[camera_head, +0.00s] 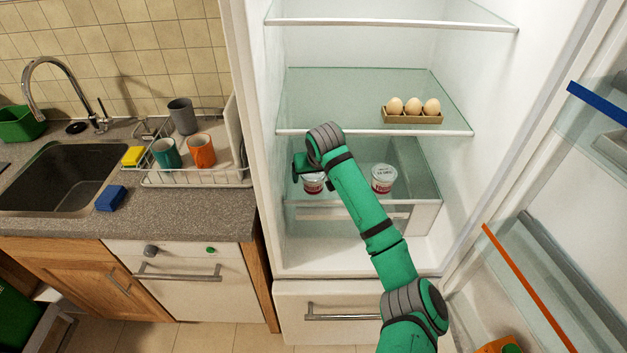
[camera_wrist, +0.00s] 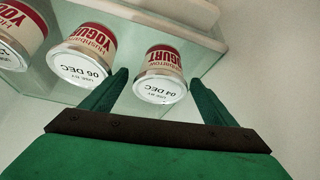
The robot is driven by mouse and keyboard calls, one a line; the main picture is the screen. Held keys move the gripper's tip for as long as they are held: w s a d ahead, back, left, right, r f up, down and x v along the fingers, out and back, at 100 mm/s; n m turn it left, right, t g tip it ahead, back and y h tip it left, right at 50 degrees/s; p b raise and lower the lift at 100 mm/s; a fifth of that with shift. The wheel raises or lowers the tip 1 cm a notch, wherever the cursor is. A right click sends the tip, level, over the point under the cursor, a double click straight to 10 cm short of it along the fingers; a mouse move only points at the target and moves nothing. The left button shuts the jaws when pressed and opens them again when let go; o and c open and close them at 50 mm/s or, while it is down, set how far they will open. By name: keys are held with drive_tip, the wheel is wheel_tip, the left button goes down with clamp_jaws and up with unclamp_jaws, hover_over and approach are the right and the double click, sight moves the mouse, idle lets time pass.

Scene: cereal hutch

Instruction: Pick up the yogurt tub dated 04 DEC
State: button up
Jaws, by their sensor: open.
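The yogurt tub dated 04 DEC (camera_wrist: 160,78) is white with a red label, and its lid faces my wrist camera. My gripper (camera_wrist: 159,86) is open, with one finger on each side of that tub's lid in the picture; I cannot tell whether they touch it. A tub dated 06 DEC (camera_wrist: 82,62) stands beside it, left of the left finger. In the head view my gripper (camera_head: 300,165) is over the left tub (camera_head: 313,184) on the lower glass shelf, partly hiding it. Another tub (camera_head: 383,178) stands further right; dates are unreadable there.
A third tub (camera_wrist: 20,35) is cut off at the wrist view's left edge. An egg carton (camera_head: 412,116) with three eggs sits on the glass shelf (camera_head: 330,100) above. The fridge's left wall is close to my gripper. The open door with racks (camera_head: 545,270) is at right.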

drive_tip(key=shift+x, duration=0.85)
drive_tip(key=c, duration=1.2)
